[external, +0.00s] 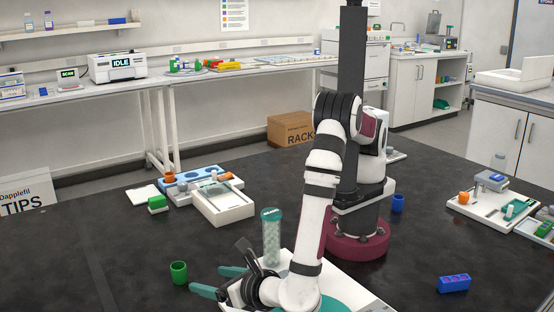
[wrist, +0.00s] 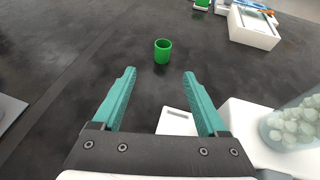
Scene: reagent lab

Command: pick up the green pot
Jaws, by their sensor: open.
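The green pot (external: 179,272) stands upright on the dark table at the front left in the external view. It also shows in the wrist view (wrist: 163,51), beyond my fingertips and roughly between their lines. My gripper (external: 212,281) is low over the table, to the right of the pot and apart from it. In the wrist view its two teal fingers (wrist: 160,75) are spread open with nothing between them.
A clear jar of pale balls (external: 271,238) stands close to my gripper, on its right in the wrist view (wrist: 294,123). A green box (external: 157,204) and a white tray (external: 222,203) lie farther back. The table around the pot is clear.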

